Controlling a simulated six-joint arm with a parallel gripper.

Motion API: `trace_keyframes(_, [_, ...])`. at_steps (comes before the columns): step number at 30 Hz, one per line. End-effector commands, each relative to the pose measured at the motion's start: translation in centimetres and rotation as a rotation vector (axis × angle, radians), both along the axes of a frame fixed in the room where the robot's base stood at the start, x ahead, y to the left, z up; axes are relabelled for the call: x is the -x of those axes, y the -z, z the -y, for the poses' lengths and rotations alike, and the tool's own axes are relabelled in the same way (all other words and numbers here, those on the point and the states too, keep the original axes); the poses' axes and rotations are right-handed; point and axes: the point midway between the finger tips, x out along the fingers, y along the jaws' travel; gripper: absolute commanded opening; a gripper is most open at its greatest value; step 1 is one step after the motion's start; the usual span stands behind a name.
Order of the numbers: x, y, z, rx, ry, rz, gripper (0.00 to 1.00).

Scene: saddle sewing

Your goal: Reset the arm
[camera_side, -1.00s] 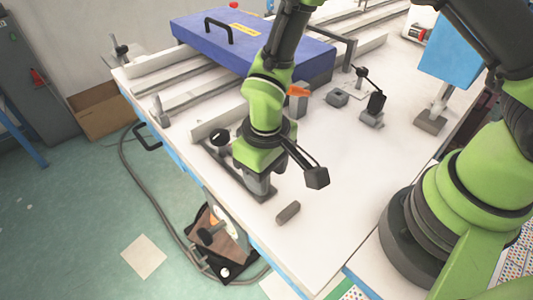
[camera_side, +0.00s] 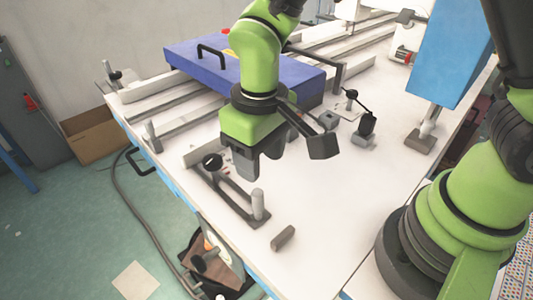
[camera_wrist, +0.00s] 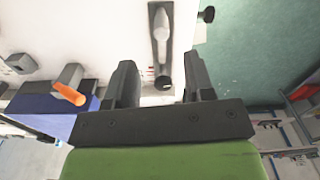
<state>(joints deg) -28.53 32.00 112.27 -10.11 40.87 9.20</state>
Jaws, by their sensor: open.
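My green arm reaches in from the top of the side view. My gripper (camera_side: 247,168) points down and hangs above the white table (camera_side: 335,215). In the wrist view my gripper (camera_wrist: 159,65) has its two dark fingers spread apart with nothing held between them. An upright grey post (camera_side: 258,204) stands on a dark frame (camera_side: 232,198) just in front of and below my gripper in the side view. In the wrist view the post (camera_wrist: 161,45) shows beyond the fingers, apart from them.
A blue case (camera_side: 190,55) lies on rails behind my gripper. A short grey cylinder (camera_side: 283,237) lies near the table's front edge. A black-headed stand (camera_side: 365,128) and a blue panel (camera_side: 450,50) are to the right. The table's front right is mostly clear.

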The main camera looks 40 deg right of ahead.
Motion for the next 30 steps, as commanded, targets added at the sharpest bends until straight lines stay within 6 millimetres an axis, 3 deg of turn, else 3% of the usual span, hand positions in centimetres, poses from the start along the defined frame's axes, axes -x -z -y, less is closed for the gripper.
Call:
trace_keyframes(7, [0.7,-7.3,3.7,-0.100,0.142,0.131,0.49])
trace_keyframes(15, [5.2,-14.3,8.6,-0.222,0.326,0.329,0.49])
trace_keyframes(19, [8.0,-16.1,10.2,-0.269,0.400,0.426,0.49])
trace_keyframes(24, [10.6,-17.0,11.2,-0.308,0.462,0.521,0.49])
trace_keyframes(30, [11.7,-17.1,11.5,-0.322,0.485,0.561,0.49])
